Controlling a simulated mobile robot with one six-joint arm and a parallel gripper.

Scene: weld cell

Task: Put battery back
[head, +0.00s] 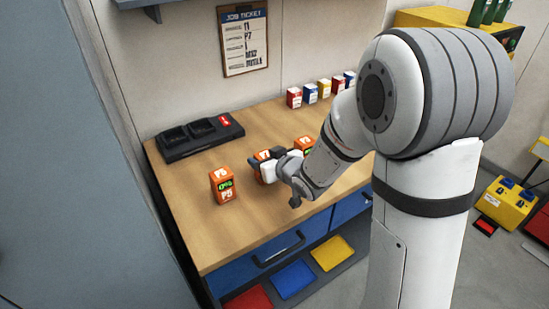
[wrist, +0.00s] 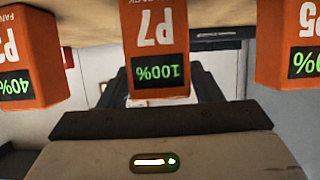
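My gripper (head: 265,161) is low over the bench, with its fingers at an orange battery (head: 262,172). The upside-down wrist view shows this battery (wrist: 157,45), marked P7 with a green 100% display, between the dark fingers (wrist: 162,85). No clear gap shows on either side, but I cannot tell whether they grip it. A P5 battery (head: 223,186) showing 0% stands upright at left; it also shows in the wrist view (wrist: 290,45). Another orange battery (head: 304,144), reading 40% in the wrist view (wrist: 30,55), stands beyond my gripper. A black charger (head: 199,136) lies at the back left with empty-looking bays.
Several small coloured boxes (head: 310,93) line the bench's back edge. A job ticket clipboard (head: 243,40) hangs on the wall and lists P7. The wooden bench top (head: 185,215) is clear at the front left. Blue drawers (head: 272,255) are below.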

